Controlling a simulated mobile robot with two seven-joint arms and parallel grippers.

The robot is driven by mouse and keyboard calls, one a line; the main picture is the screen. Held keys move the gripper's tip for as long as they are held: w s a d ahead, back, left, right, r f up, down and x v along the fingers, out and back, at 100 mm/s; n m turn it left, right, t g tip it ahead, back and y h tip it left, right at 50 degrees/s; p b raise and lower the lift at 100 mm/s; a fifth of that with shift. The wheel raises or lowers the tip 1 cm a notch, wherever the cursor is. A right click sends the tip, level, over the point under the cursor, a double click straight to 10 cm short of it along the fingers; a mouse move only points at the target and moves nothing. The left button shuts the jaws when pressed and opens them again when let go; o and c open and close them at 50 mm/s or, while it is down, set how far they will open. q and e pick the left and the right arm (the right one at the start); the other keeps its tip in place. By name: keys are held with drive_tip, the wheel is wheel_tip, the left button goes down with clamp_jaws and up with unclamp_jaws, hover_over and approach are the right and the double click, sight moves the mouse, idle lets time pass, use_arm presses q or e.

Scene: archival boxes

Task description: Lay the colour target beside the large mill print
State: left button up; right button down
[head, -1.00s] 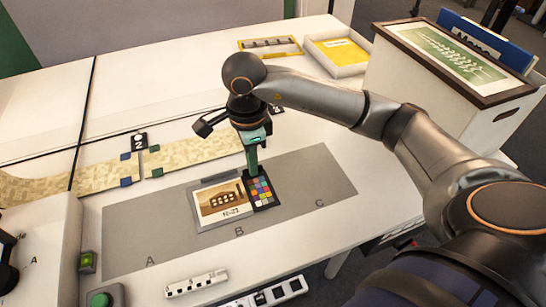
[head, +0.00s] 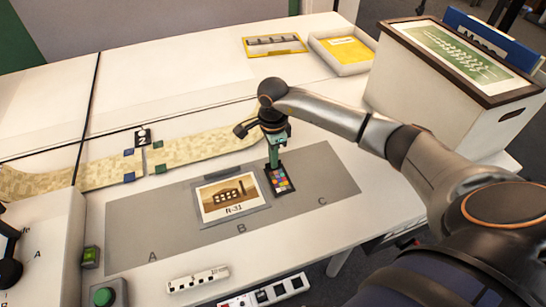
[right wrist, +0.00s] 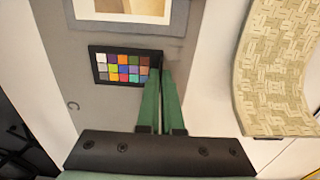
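The mill print (head: 228,194), a sepia picture labelled R-31 in a grey border, lies on the grey mat (head: 135,230) above the letter B. The colour target (head: 281,181), a small dark card with coloured patches, is just right of the print, with a narrow gap between them. My right gripper (head: 274,163) points down at the target's far end. In the right wrist view its green fingers (right wrist: 164,72) are close together on one end of the target (right wrist: 122,67). I cannot tell whether the target touches the mat. My left gripper is not in view.
A patterned strip (head: 195,150) runs behind the mat, with small blue and green blocks on it. A scale bar (head: 198,279) lies in front. A yellow-lined tray (head: 342,52) and a lidded box (head: 455,85) stand at back right. The mat near C is clear.

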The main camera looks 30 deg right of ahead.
drive_tip(key=shift+f, duration=0.2)
drive_tip(key=c, duration=1.1)
unclamp_jaws()
drive_tip(key=shift+r, duration=0.1)
wheel_tip(320, 180, up, 12)
drive_tip(key=shift+r, duration=0.2)
